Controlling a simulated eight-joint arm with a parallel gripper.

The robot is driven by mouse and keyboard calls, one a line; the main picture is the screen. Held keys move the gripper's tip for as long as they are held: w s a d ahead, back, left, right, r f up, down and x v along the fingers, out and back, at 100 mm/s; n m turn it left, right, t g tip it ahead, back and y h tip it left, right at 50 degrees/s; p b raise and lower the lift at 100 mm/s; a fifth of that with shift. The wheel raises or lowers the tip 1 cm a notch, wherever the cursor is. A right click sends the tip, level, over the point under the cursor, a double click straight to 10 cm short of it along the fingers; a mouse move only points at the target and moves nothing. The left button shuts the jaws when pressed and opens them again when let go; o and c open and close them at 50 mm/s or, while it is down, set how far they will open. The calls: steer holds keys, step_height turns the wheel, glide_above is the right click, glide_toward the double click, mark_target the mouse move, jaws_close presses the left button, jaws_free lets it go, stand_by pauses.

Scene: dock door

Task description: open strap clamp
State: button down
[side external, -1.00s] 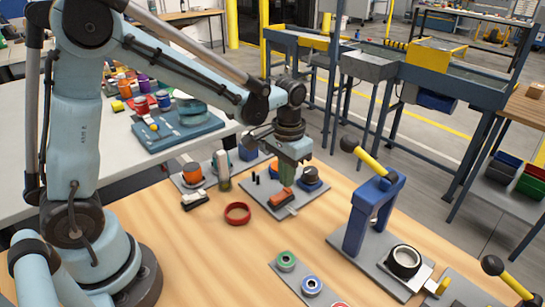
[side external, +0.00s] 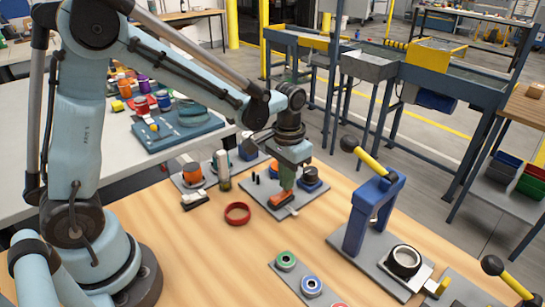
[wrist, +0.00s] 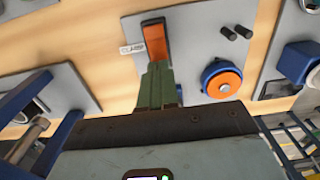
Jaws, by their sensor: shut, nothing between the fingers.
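The strap clamp has an orange lever (side external: 282,198) on a grey plate (side external: 263,196) on the wooden table. In the wrist view the fingertips (wrist: 156,70) overlap the near end of the lever. I cannot tell whether they touch it. The fingers hide part of the clamp.
On the same plate are an orange-and-blue round part (wrist: 223,80) and two black pegs (wrist: 235,32). A red ring (side external: 237,213) lies at left. A blue-framed press with a yellow handle (side external: 372,205) stands at right.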

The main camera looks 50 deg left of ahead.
steer(key=shift+f, duration=0.5)
stand_by(0.3)
steer(key=shift+r, duration=3.5)
steer(key=s+a+r+t, duration=0.2)
steer(key=s+r+t, duration=0.1)
steer(key=s+t, duration=0.4)
steer(key=shift+s+r, duration=0.15)
steer(key=shift+s, duration=1.4)
